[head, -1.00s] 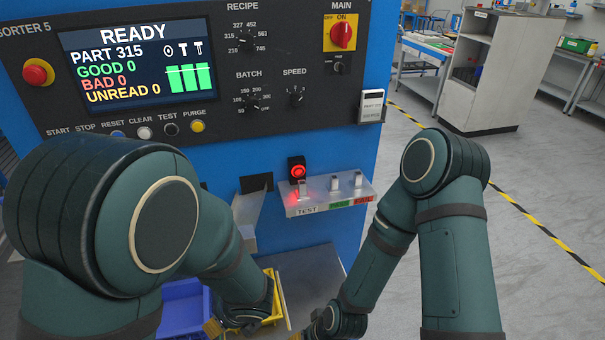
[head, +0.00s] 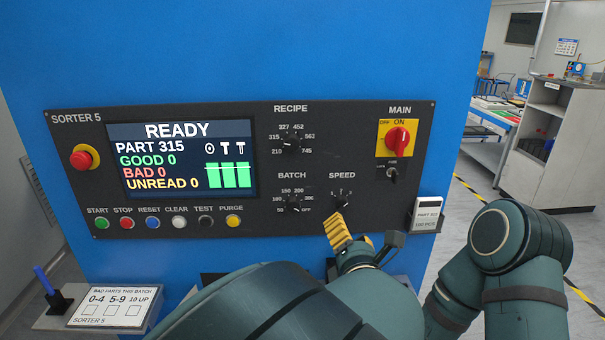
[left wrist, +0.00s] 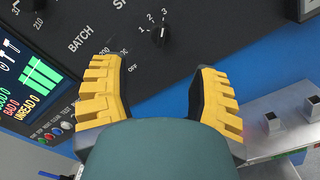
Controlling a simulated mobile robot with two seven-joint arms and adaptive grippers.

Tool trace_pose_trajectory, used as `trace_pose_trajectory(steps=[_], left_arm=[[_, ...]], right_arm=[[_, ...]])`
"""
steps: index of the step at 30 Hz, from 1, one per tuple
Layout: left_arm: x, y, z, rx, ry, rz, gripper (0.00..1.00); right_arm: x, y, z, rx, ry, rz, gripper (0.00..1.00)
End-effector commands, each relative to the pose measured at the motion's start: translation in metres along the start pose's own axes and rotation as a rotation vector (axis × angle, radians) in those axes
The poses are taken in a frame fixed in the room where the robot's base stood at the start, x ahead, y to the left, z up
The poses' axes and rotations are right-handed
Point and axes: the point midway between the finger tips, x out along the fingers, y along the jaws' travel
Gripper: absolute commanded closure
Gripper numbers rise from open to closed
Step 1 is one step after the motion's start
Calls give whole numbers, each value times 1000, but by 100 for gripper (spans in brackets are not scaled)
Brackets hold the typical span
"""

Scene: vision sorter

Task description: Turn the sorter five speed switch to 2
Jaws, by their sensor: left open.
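The speed switch (head: 341,203) is a small black knob under the SPEED label on the dark sorter five panel (head: 262,215). In the left wrist view the speed switch (left wrist: 160,37) has marks 1, 2 and 3 above it; I cannot tell surely which one it points at. My left gripper (head: 365,229) is open and empty, just below and right of the switch in the head view. In the left wrist view its yellow-padded fingers (left wrist: 160,70) are spread wide, with the switch beyond the gap between them. My right gripper is out of view.
The batch knob (head: 293,205) is left of the speed switch, and the recipe knob (head: 290,143) is above it. The red main switch (head: 397,141) and a small key switch (head: 391,174) are up and right. A white card holder (head: 427,214) hangs at the panel's right edge.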

Motion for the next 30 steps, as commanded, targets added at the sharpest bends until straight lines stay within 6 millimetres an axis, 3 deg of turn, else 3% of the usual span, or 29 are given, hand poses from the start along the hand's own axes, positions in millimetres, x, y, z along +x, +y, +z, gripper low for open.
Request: trace_pose_trajectory(steps=[6, 12, 18, 27, 28, 30], left_arm=[[44, 1, -1, 0, 2, 2, 39], [75, 0, -1, 0, 2, 1, 39], [89, 0, -1, -1, 3, -1, 39], [91, 0, -1, -1, 2, -1, 39], [91, 0, -1, -1, 2, -1, 40], [90, 0, -1, -2, 2, -1, 65]], right_arm=[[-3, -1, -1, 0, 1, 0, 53], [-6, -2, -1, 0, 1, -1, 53], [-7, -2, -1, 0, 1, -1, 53], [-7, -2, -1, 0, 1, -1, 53], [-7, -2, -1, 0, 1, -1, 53], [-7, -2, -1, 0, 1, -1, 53]])
